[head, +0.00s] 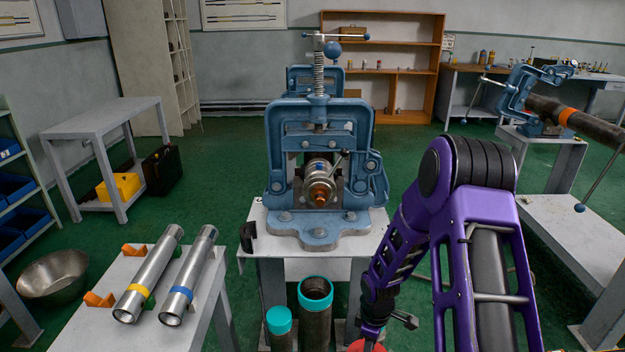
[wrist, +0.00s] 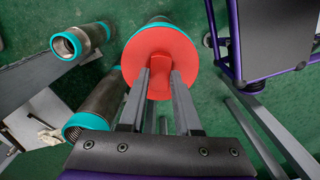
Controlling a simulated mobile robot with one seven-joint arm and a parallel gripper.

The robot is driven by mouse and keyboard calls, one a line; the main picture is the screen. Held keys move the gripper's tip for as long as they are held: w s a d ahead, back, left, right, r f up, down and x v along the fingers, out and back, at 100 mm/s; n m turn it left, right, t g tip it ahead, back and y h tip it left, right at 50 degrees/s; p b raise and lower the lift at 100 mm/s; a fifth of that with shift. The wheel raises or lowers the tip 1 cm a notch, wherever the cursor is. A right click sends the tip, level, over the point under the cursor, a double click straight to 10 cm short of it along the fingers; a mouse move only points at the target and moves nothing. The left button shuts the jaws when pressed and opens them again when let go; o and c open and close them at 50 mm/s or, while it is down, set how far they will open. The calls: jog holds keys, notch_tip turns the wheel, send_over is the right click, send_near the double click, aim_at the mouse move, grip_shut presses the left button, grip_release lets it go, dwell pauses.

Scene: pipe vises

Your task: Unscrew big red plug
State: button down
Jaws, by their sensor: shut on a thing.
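The big red plug (wrist: 178,48) is a round red disc with a raised grip in its middle, seen in the wrist view. It sits on the end of a pipe with a teal collar (wrist: 158,20). My gripper (wrist: 160,78) is shut on the plug's raised grip, one finger on each side. In the head view only the top edge of the plug (head: 367,346) shows at the bottom, under my purple arm. The pipe under the plug is mostly hidden there.
Two open pipes with teal collars, one small (head: 279,320) and one larger (head: 316,292), stand left of the plug. A blue pipe vise (head: 318,232) stands on a table behind. A side table with two silver tubes (head: 150,275) is at left.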

jog(key=n, duration=0.2)
jog(key=n+p, duration=0.1)
jog(key=n, duration=0.1)
jog(key=n+p, duration=0.1)
jog(key=n, duration=0.1)
jog(key=shift+r, duration=0.25)
jog(key=n, duration=0.2)
jog(key=shift+f+n+p, duration=0.2)
jog(key=shift+n+p, duration=0.1)
jog(key=c, duration=0.7)
grip_release()
notch_tip(320, 180, up, 2)
jog(key=shift+r+p, duration=0.2)
jog(key=shift+p, duration=0.8)
jog(key=shift+f, duration=0.1)
